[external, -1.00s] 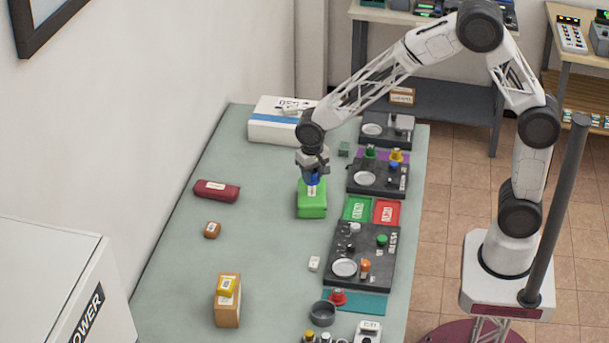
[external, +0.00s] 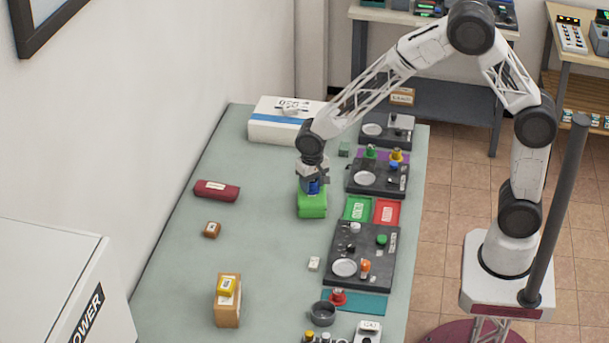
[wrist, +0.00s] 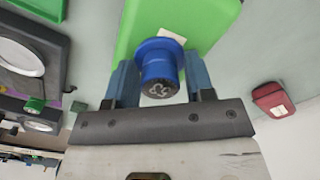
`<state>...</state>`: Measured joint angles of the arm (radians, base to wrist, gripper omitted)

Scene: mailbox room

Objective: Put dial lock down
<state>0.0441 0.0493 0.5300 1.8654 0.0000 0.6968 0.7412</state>
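The dial lock appears to be the blue round knob-like piece (wrist: 160,68) with a pale mark on its dark end. It also shows in the external view (external: 312,187). My gripper (wrist: 160,85) has one finger close on each side of it and looks shut on it. In the external view my gripper (external: 312,178) points down over the green box (external: 312,207). The blue piece is at the top of this box, which also shows in the wrist view (wrist: 205,20). Whether it rests on the box or is slightly above is hard to tell.
Dark device panels (external: 360,255) and green (external: 357,209) and red (external: 387,212) trays stand to the right. A dark red case (external: 216,190) and a small brown block (external: 212,230) lie to the left. The table between is clear.

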